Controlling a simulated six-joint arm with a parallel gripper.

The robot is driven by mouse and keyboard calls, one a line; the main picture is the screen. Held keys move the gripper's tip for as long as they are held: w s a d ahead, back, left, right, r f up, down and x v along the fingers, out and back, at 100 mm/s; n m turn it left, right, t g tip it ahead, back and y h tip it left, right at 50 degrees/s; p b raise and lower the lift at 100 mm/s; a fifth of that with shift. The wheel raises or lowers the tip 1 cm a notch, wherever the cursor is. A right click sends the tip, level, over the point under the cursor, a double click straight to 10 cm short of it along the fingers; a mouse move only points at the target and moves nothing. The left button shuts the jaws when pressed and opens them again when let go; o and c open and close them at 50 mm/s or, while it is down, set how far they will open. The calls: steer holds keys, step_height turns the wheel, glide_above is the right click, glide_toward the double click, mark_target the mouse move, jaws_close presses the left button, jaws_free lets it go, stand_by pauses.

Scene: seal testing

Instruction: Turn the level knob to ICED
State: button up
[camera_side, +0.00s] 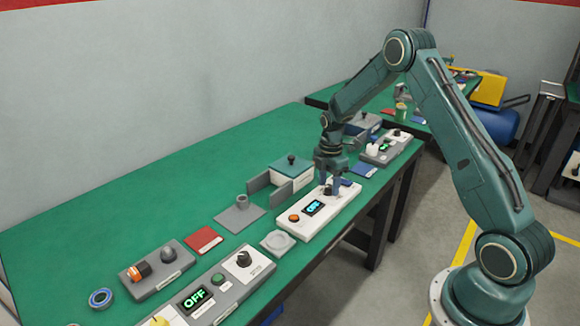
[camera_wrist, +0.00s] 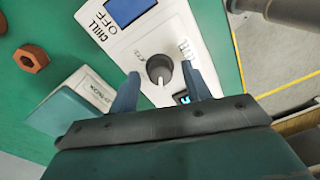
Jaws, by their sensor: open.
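The level knob (camera_wrist: 159,68) is a dark round knob on a white panel (camera_wrist: 172,35), with a pale pointer mark toward the bottom of the wrist view. Small print beside it is too blurred to read surely. Larger print above reads CHILL and OFF. My gripper (camera_wrist: 160,69) is open, one finger on each side of the knob, with visible gaps and no clear contact.
The panel carries a lit display (camera_side: 313,207) and an orange button (camera_side: 294,218). A teal-topped box (camera_side: 292,172) and grey brackets stand behind it. The green table is clear at the back left.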

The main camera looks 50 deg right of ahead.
steer(key=c, duration=1)
steer(key=shift+m, duration=0.5)
steer(key=m, duration=0.3)
steer(key=shift+m, duration=0.3)
steer(key=m, duration=0.5)
steer(key=shift+s, duration=0.1)
steer(key=m, duration=0.7)
steer(key=shift+m, duration=0.3)
steer(key=m, duration=0.6)
steer(key=shift+s+m+t, duration=0.1)
steer(key=shift+m+t, duration=0.2)
steer(key=shift+m, duration=0.1)
